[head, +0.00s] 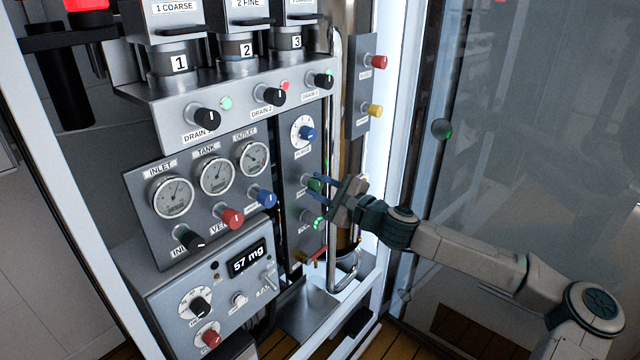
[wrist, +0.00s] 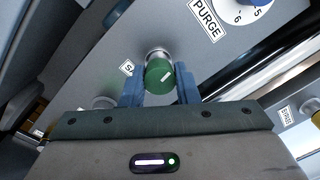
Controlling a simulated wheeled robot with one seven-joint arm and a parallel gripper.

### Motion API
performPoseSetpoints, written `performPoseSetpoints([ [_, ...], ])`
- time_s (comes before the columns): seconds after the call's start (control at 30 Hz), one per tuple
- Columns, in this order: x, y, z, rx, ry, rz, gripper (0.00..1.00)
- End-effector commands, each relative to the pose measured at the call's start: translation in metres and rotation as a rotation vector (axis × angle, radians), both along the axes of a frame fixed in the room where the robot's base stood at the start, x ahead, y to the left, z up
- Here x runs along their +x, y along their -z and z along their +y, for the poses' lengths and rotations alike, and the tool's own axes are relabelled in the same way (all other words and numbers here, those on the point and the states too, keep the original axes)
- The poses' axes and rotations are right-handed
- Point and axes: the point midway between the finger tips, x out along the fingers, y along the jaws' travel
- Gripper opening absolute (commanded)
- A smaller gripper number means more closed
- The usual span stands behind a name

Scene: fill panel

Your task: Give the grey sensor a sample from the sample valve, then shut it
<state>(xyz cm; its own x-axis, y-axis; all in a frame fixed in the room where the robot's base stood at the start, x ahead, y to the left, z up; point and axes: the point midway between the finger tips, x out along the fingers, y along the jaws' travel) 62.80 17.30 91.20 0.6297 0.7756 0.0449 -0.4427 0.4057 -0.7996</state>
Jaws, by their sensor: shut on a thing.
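My gripper (head: 320,190) is shut on a green knob (head: 314,184) on the narrow right-hand panel.
A PURGE dial (head: 307,133) with a blue knob is above the green knob. A small green light (head: 318,224) and a red-and-yellow handle (head: 312,256) are below. A bright pipe (head: 335,200) runs close behind my gripper.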

Motion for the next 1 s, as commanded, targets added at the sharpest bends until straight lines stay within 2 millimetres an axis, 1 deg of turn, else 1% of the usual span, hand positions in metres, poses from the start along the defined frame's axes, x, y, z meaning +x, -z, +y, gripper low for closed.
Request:
performPoseSetpoints([
  [0.1,0.0000,0.0003,-0.0001,0.040,0.000,0.053,0.05],
  [0.33,0.0000,0.0011,-0.0001,0.082,0.001,0.110,0.05],
  [0.87,-0.0002,0.0020,0.0000,0.097,0.000,0.129,0.05],
  [0.9,-0.0002,0.0020,0.0001,0.097,0.000,0.129,0.36],
  [0.93,-0.0002,0.0020,0.0001,0.097,0.000,0.129,0.45],
  [0.97,-0.0002,0.0018,0.0001,0.097,0.000,0.129,0.50],
  [1.0,-0.0003,0.0016,0.0002,0.097,0.000,0.128,0.50],
])
